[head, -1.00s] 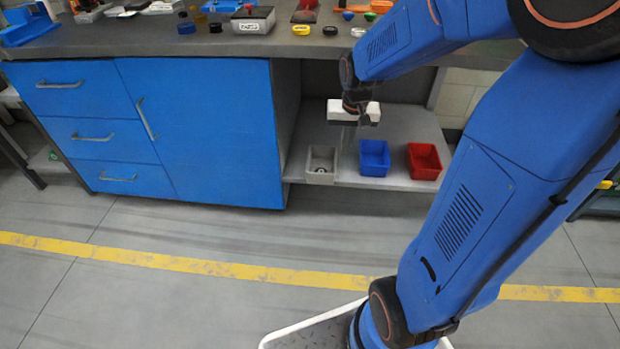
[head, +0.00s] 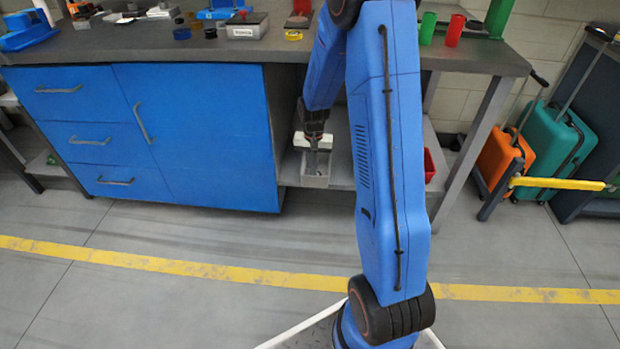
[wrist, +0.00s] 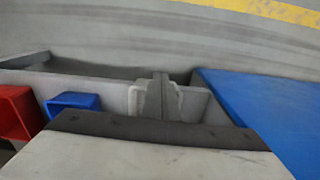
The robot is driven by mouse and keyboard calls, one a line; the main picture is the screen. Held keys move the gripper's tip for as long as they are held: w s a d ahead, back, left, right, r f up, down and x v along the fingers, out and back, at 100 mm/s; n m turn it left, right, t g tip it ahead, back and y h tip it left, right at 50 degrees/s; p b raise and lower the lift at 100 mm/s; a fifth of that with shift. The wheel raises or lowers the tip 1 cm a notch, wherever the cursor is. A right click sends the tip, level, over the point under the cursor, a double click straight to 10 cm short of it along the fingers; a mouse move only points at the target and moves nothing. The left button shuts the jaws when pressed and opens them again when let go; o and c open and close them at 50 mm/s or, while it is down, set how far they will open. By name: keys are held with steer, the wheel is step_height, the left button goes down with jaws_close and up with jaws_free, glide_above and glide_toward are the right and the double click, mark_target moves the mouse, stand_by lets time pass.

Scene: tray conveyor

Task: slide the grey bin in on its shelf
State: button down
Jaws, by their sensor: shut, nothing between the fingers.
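The grey bin (head: 314,180) stands on the lower shelf under the workbench, at the shelf's front edge just right of the blue cabinet. It also shows in the wrist view (wrist: 192,105), partly hidden behind my fingers. My gripper (head: 315,170) points down at the bin, and its fingertips (wrist: 160,95) overlap the bin's opening in the wrist view. The fingers are together with nothing between them. I cannot tell whether they touch the bin. The shelf (head: 343,172) is mostly hidden behind my arm in the head view.
The blue bin (wrist: 73,103) and the red bin (wrist: 15,112) stand beside the grey bin; the red one shows in the head view (head: 429,166). The blue cabinet (head: 195,135) closes off the left side. The floor in front is clear.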

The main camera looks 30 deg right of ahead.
steer(key=w+d+f, duration=0.2)
steer(key=w+f, duration=0.1)
steer(key=f, duration=0.6)
steer(key=shift+d+f, duration=0.15)
steer(key=shift+f, duration=0.25)
steer(key=shift+w, duration=0.1)
